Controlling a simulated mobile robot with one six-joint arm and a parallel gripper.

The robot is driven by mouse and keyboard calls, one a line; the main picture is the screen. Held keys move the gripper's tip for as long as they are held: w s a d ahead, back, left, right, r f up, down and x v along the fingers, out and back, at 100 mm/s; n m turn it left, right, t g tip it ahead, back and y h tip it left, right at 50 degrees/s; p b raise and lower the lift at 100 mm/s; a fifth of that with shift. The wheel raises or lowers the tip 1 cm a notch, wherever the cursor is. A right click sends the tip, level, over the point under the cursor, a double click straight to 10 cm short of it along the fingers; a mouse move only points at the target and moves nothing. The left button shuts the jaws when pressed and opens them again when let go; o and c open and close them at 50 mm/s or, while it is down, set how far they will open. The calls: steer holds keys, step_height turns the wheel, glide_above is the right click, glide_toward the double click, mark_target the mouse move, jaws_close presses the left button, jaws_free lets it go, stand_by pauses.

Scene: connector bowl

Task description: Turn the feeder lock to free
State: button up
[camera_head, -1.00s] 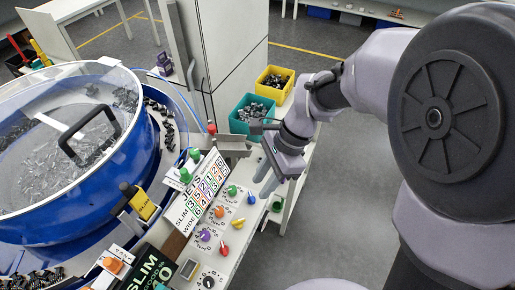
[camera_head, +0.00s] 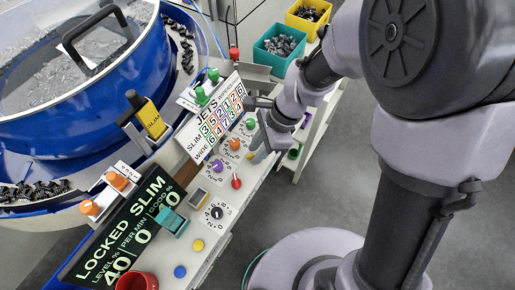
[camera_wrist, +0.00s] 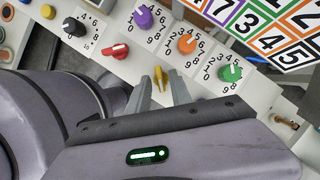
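The display (camera_head: 125,238) on the console reads LOCKED SLIM. No label in view names the feeder lock, so I cannot tell which control it is. A yellow knob (camera_wrist: 161,76) and a red knob (camera_wrist: 115,51) stand on the pale panel; in the head view the yellow knob (camera_head: 250,155) is partly hidden beside my gripper (camera_head: 260,147), with the red knob (camera_head: 236,182) nearer. In the wrist view my gripper (camera_wrist: 159,84) is open, its two fingers apart and the yellow knob showing between the tips. I cannot tell whether they touch it.
Numbered dials in purple (camera_wrist: 143,17), orange (camera_wrist: 186,44), green (camera_wrist: 230,73) and black (camera_wrist: 74,27) surround the two knobs closely. The jets number board (camera_head: 214,122) stands behind. The blue bowl feeder (camera_head: 75,110) fills the left. Parts bins (camera_head: 278,50) stand at the back.

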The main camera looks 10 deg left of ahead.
jaws_close()
steer(key=shift+n+p, duration=0.3)
steer(key=shift+n, duration=0.1)
steer(key=n+p, duration=0.1)
steer(key=n+g+p, duration=0.1)
steer(key=shift+w+a+r+n, duration=0.1)
steer(key=shift+w+r+n, duration=0.05)
steer(key=shift+n, duration=0.25)
steer(key=n+h+p, duration=0.1)
steer(key=n, duration=0.1)
steer(key=n+g+h+p, duration=0.1)
steer(key=n+p, duration=0.1)
steer(key=shift+w+a+n, duration=0.1)
steer(key=shift+a+n, duration=0.05)
steer(key=shift+n, duration=0.15)
steer(key=n+p, duration=0.1)
steer(key=n+h+p, duration=0.1)
steer(key=n, duration=0.1)
steer(key=n+h+p, duration=0.1)
steer(key=n, duration=0.1)
steer(key=shift+a+g+p, duration=0.25)
steer(key=shift+g+p, duration=0.15)
steer(key=shift+a+n+h+p, duration=0.1)
steer(key=shift+n+h+p, duration=0.4)
steer(key=shift+n, duration=0.7)
steer(key=shift+a+n+h+p, duration=0.1)
steer(key=shift+n+h+p, duration=0.35)
steer(key=shift+n, duration=0.75)
steer(key=shift+o, duration=1.3)
jaws_free()
